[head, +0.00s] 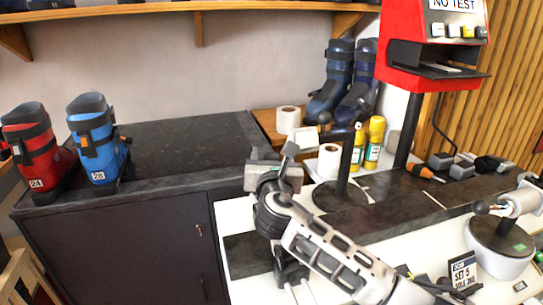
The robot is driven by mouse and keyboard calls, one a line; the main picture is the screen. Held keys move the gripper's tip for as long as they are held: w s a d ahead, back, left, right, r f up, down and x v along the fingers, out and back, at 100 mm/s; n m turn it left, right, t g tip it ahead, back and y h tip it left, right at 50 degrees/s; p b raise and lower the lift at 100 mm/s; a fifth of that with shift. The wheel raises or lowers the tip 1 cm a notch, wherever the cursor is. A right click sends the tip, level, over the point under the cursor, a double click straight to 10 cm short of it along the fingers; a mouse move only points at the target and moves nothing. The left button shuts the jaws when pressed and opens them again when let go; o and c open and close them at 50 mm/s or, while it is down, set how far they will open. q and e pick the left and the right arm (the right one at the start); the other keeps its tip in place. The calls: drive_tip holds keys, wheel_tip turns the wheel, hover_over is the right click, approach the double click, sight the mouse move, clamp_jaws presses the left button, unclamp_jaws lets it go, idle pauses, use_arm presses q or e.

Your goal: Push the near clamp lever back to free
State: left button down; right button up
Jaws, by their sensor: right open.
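My right arm comes in from the lower right and bends at the wrist. My right gripper (301,292) is at the bottom edge, its two pale fingers apart with nothing visible between them. Behind the wrist is a grey clamp-like block (290,175), partly hidden, with a grey bar (291,149) rising from it; I cannot tell whether this bar is the near clamp lever. A dark post (347,165) on a round base stands just behind. At the right edge, a pale clamp-like device (519,204) has a dark-knobbed lever (482,208). My left gripper is out of view.
Yellow bottles (374,142), white rolls (328,160) and dark boots (345,80) stand behind the bench. A red machine (420,50) rises at the back. Red and blue boots sit on the left cabinet (165,145), whose middle top is clear.

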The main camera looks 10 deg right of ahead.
drive_tip(key=shift+w, duration=0.1)
clamp_jaws()
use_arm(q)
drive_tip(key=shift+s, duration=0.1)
